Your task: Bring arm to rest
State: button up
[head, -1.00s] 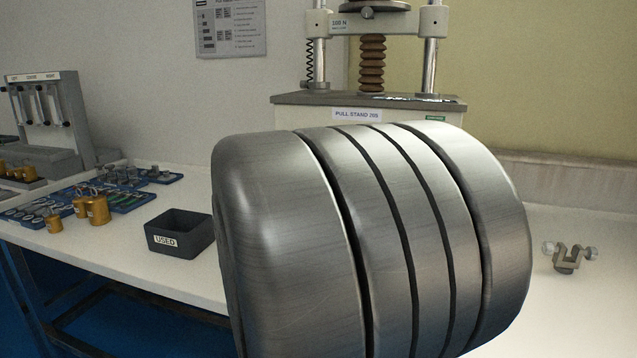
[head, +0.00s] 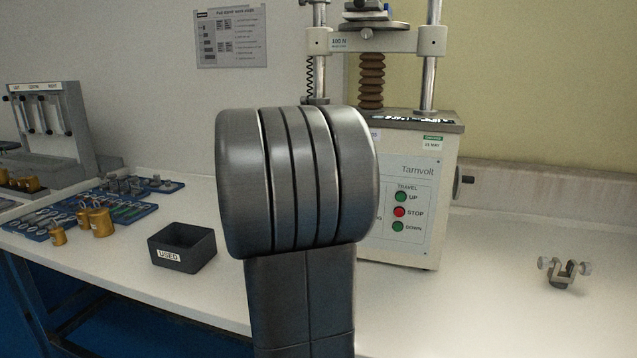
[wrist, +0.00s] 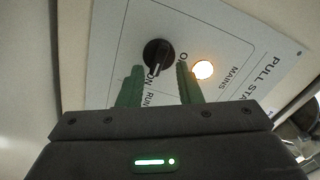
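My gripper (wrist: 158,72) shows in the wrist view with its two green fingers apart and nothing held between them. A black rotary knob (wrist: 157,54) on the white panel (wrist: 118,50) is just beyond the fingertips. Its white mark points toward the "ON" lettering. A lamp (wrist: 203,70) marked MAINS glows beside the knob. In the head view my grey arm fills the middle and hides my gripper and the left part of the test stand's front (head: 425,180).
A dark bin (head: 182,250) marked USED, blue trays (head: 125,205) and brass weights (head: 98,222) are on the left of the bench. A small metal clamp (head: 562,272) lies at the right. The bench front between stand and clamp is clear.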

jog(key=n+p, duration=0.4)
jog(key=p, duration=0.2)
jog(key=n+p, duration=0.4)
jog(key=p, duration=0.2)
jog(key=a+r+n+p, duration=0.1)
jog(key=n+p, duration=0.3)
jog(key=p, duration=0.2)
jog(key=shift+w, duration=0.2)
